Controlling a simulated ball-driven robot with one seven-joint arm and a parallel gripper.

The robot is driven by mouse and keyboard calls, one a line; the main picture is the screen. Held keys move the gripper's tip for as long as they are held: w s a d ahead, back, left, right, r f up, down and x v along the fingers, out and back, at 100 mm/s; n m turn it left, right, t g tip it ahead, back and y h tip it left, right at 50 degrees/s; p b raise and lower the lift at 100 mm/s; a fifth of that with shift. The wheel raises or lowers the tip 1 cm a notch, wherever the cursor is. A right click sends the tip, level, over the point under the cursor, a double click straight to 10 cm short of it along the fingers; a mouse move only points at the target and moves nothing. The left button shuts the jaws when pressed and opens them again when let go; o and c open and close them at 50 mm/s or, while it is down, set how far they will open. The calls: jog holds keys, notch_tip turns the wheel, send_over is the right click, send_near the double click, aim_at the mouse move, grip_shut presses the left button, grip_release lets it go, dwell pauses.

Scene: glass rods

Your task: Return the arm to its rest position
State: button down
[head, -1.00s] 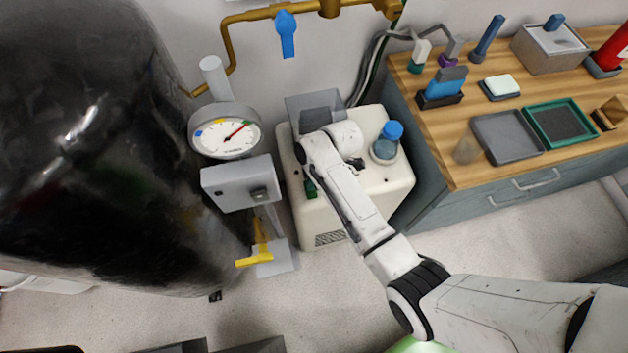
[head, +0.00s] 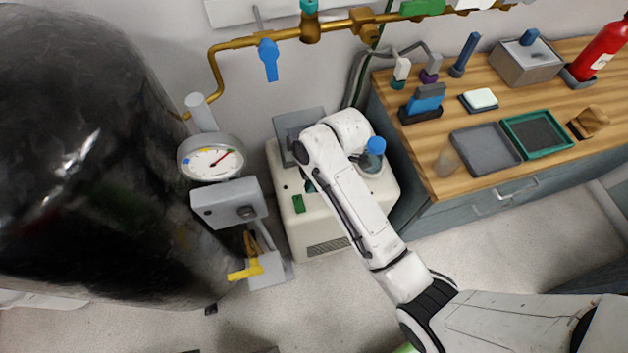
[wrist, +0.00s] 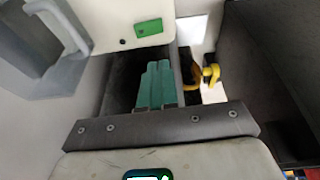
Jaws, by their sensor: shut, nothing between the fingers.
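My white arm reaches from the lower right to above a white box-shaped unit (head: 330,230) in the head view. My gripper is mostly hidden behind my arm there; only a teal bit shows beside the wrist. In the wrist view the two teal fingers of my gripper (wrist: 155,84) lie side by side, shut and empty. The white unit (wrist: 105,22) with its green patch (wrist: 148,28) shows beyond the fingertips. Whether the fingers touch anything is hard to tell, but a dark gap shows around them.
A large black tank (head: 90,160) with a gauge (head: 211,157) and yellow handle (head: 245,270) stands left. A blue-capped bottle (head: 373,157) sits close beside my wrist. The wooden bench (head: 455,172) with trays is right. Brass pipes (head: 335,29) cross the wall. Open floor lies in front.

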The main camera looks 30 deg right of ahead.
jog(key=shift+s+d+r, duration=0.15)
jog(key=shift+r, duration=0.3)
dwell(0.3)
